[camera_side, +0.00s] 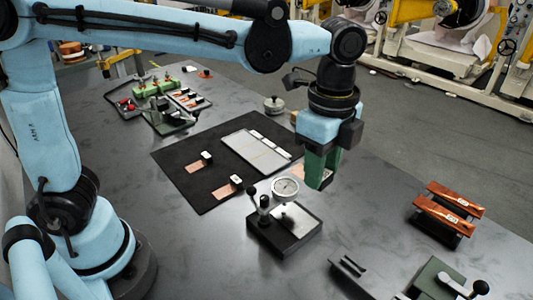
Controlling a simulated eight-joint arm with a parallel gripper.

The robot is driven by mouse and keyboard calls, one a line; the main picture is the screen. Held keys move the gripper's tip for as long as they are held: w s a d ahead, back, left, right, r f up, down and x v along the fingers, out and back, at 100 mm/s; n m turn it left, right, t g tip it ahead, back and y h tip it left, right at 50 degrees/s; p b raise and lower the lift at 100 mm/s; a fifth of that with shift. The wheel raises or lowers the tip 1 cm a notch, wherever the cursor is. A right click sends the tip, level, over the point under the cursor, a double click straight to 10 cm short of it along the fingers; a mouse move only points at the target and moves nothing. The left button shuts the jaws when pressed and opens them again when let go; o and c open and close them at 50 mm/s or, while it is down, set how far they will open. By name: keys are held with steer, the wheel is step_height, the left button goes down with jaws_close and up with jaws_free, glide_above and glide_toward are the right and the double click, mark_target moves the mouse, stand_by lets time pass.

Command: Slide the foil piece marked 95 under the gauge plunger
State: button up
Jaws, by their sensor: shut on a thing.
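My gripper (318,184), with green fingers, is shut and hangs above the table, just right of and behind the gauge. A small pinkish-copper patch at its fingertips looks like the held foil piece (327,178); the fingers hide most of it and no number can be read. The gauge (285,188) has a round white dial and stands on a dark block base (287,236) with a light plate on top. The plunger is too small to make out clearly. The held piece looks apart from the gauge.
Two copper foil pieces with pale tags, one farther back (197,165) and one nearer (227,189), lie on the black mat (180,152) beside a light grey tray (255,155). Copper bars (447,205) on a stand and a green lever fixture (440,280) are at right.

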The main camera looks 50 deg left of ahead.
mark_target(325, 186)
steer(key=shift+d+f+m, duration=0.15)
steer(key=shift+d+m, duration=0.35)
steer(key=shift+d, duration=0.25)
step_height(325, 186, down, 4)
steer(key=shift+a+f, duration=0.1)
steer(key=shift+a, duration=0.05)
steer(key=shift+f, duration=3.75)
steer(key=shift+f, duration=0.6)
steer(key=shift+a, duration=2.55)
